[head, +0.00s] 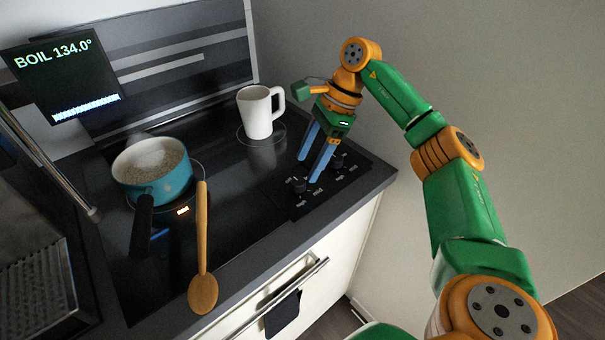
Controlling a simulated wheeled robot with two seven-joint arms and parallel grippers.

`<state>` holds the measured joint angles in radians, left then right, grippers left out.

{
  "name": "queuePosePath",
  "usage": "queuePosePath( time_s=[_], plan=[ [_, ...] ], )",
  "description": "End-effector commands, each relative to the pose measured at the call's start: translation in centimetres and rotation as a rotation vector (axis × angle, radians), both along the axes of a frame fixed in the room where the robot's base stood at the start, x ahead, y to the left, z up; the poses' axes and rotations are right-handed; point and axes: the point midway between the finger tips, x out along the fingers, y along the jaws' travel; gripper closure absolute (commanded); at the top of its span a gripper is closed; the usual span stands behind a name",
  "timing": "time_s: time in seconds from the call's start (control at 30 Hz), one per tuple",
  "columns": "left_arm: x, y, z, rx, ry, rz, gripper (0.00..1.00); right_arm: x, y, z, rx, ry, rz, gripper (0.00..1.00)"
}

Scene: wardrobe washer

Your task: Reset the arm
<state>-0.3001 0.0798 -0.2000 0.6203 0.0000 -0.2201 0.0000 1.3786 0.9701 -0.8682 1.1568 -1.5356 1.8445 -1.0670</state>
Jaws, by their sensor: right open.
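My right gripper (317,160) is over the right part of the black cooktop, at the control knobs (301,187). Its two blue fingers point down, apart, with nothing seen between them. The fingertips are close to the knobs; I cannot tell whether they touch. My right arm comes in from the right side and bends down to the gripper from above. My left gripper is not in view.
A steaming blue pot (165,195) stands on the left burner. A wooden spoon (202,245) lies at the front. A white mug (256,112) stands at the back. A display (65,80) reads BOIL 134.0°. A drawer handle (265,300) sticks out below the counter.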

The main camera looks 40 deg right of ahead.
Motion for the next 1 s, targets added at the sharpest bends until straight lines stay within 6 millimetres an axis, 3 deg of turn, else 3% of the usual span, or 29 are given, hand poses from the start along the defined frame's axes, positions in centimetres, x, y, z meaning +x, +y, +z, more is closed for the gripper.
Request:
queuePosePath(
  time_s=[0.13, 0.57, 0.8, 1.0],
  plan=[
    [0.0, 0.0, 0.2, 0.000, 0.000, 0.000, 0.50, -0.2, -0.6, 1.7, 0.000, 0.000, 0.001, 0.29],
    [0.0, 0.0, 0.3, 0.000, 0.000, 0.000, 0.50, -0.2, -0.7, 1.9, 0.000, 0.001, 0.001, 0.29],
    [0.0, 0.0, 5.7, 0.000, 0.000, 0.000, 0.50, -0.2, -0.7, 7.3, 0.000, 0.001, 0.001, 0.29],
    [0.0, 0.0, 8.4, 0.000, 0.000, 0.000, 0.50, -0.2, -0.7, 10.0, 0.000, 0.001, 0.001, 0.29]
  ],
)
